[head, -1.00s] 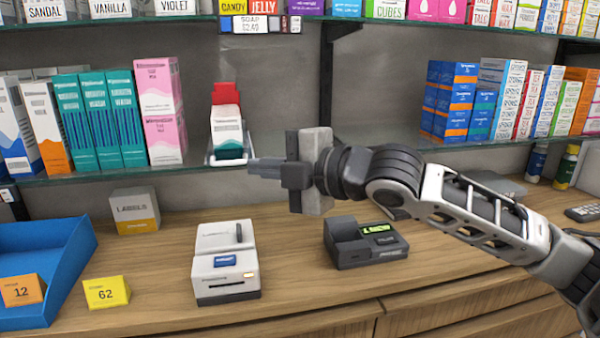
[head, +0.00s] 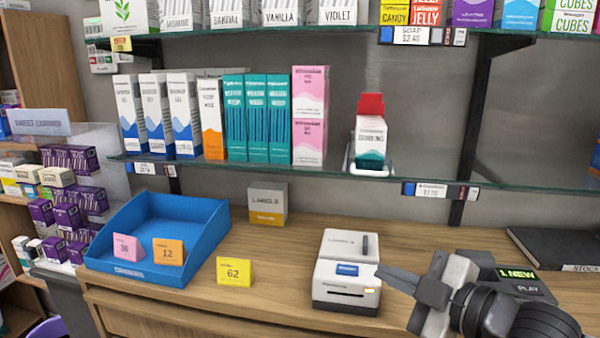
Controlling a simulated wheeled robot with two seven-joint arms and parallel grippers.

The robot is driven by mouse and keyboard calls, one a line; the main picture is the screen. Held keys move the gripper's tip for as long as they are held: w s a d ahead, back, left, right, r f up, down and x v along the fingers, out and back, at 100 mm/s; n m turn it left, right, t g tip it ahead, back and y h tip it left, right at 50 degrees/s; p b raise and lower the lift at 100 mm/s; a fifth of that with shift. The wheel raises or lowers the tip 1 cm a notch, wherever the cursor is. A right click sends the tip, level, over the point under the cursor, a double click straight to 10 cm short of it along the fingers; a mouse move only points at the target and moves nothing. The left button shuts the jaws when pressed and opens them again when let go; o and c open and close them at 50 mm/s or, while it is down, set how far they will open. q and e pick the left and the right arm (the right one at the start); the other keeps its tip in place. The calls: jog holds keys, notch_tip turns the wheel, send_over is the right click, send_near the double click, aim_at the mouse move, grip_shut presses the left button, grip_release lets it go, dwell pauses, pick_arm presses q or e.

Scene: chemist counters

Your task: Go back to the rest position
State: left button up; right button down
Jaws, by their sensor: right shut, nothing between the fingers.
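My right gripper (head: 402,279) is low at the right of the head view, over the counter. It is shut and empty, its fingers pointing left, just right of the white label printer (head: 346,270) in the picture. It partly covers the dark device with the green "1 NEW" display (head: 517,274). My left gripper is out of view.
The wooden counter (head: 290,245) holds a blue tray (head: 205,240), numbered cards such as yellow 62 (head: 235,271), and a labels box (head: 267,204). The glass shelf (head: 250,171) above holds boxes and a red-capped bottle (head: 370,135). Purple boxes (head: 80,210) stand at far left.

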jog(key=s+f+m+h, duration=0.2)
jog(key=s+f+m, duration=0.3)
jog(key=f, duration=0.4)
jog(key=s+f+m+g+h, duration=0.1)
jog(key=s+f+m, duration=0.4)
jog(key=f, duration=0.5)
jog(key=s+f+m+g+h, duration=0.1)
jog(key=s+f+m+h, duration=0.2)
jog(key=s+f, duration=0.4)
notch_tip(320, 180, down, 3)
jog(key=shift+s+a+r+m, duration=0.15)
jog(key=shift+s+m, duration=0.1)
jog(key=shift+m, duration=0.65)
